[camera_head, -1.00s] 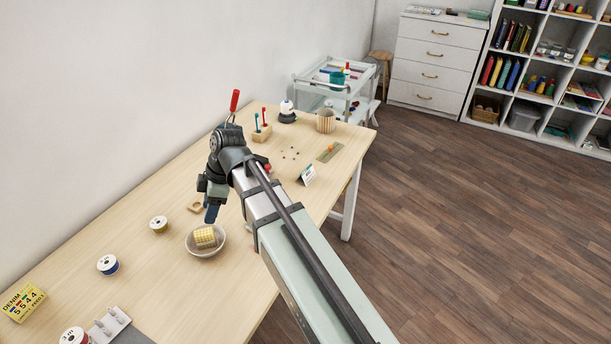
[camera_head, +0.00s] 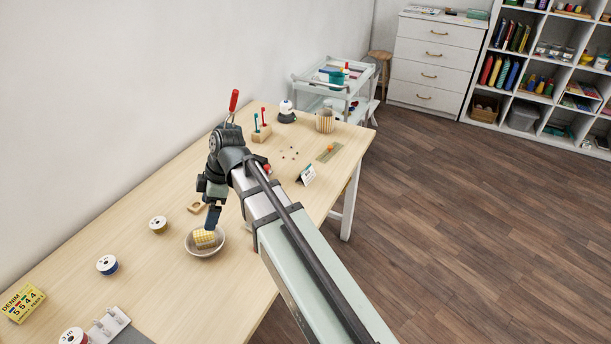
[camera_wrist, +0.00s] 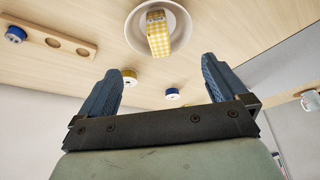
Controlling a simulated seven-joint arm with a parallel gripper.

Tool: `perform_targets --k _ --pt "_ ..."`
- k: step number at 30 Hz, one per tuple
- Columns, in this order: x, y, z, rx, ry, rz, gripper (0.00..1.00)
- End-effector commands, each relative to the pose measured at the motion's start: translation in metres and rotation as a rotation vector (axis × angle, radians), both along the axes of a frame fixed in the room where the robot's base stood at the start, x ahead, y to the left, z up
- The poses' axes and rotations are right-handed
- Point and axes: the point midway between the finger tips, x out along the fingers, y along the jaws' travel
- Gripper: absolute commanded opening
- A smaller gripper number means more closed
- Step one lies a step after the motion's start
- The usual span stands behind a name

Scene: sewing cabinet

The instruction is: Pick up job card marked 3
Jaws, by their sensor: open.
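A small white standing card (camera_head: 307,174) with dark marks is on the table near its right edge, beside my arm. I cannot read a 3 on it. My gripper (camera_head: 212,218) is just above a white bowl (camera_head: 190,250) that holds a yellow checked block (camera_head: 205,239). The card is well to the right of the gripper. In the wrist view my gripper (camera_wrist: 163,70) has its two blue fingers wide apart with nothing between them. The bowl (camera_wrist: 133,30) and the yellow block (camera_wrist: 158,35) show beyond the fingers there. I see no card in the wrist view.
Spools (camera_head: 158,224) and a yellow DENIM box (camera_head: 22,303) lie at the left of the table (camera_head: 140,270).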

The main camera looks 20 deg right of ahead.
Motion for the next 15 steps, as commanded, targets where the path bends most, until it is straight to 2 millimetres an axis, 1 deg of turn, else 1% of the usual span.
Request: perform_targets --k 5,8,11,14,15 --pt "0.000 0.000 0.000 0.000 0.000 0.000 1.00" --pt "0.002 -0.004 0.000 0.000 0.000 -0.008 1.00" --pt "0.007 -0.020 0.000 0.000 0.000 -0.035 1.00" --pt "0.017 -0.048 0.001 0.000 -0.001 -0.083 1.00" --pt "0.023 -0.062 0.001 0.000 -0.001 -0.107 1.00"
